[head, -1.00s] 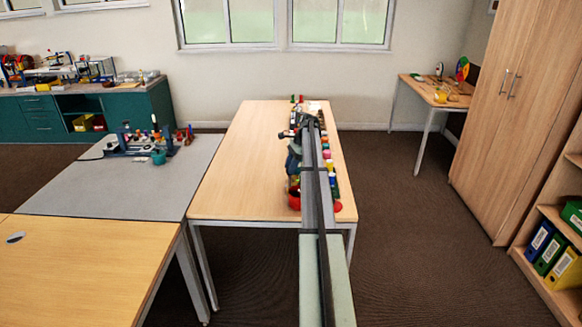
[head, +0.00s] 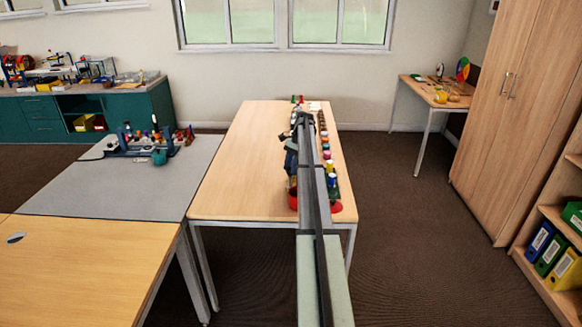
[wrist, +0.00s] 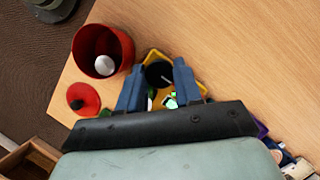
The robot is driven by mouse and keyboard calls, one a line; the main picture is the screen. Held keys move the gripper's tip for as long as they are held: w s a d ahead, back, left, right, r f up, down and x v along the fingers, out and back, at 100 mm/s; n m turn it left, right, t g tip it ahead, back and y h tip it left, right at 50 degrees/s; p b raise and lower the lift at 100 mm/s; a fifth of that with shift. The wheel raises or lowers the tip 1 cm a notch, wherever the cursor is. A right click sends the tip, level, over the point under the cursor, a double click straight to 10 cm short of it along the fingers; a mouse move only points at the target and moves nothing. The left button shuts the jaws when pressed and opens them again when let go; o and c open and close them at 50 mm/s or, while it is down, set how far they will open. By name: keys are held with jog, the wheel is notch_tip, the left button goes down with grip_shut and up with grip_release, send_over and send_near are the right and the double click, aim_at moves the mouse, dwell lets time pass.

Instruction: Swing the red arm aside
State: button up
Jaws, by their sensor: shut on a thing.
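I cannot make out a red arm for certain in either view. In the wrist view, my gripper (wrist: 158,67) has its two blue fingers on either side of a dark round piece (wrist: 158,75) and is shut on it. A yellow part (wrist: 150,56) shows around and under this piece. A red cup (wrist: 122,45) with a pale round thing inside stands to the left of the fingers. A flat red piece (wrist: 86,97) with a black knob lies below the cup. In the head view, my own arm hides much of this area.
The wooden table (head: 235,160) has a wide clear surface left of my arm. A row of several small coloured objects (head: 327,154) runs along its right side. A grey table (head: 170,190) with equipment stands to the left. The table's edge is close to the red pieces.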

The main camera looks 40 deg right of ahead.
jog(key=o, duration=1)
jog(key=v, duration=1.3)
jog(key=shift+d+r, duration=0.2)
jog(key=shift+r, duration=0.1)
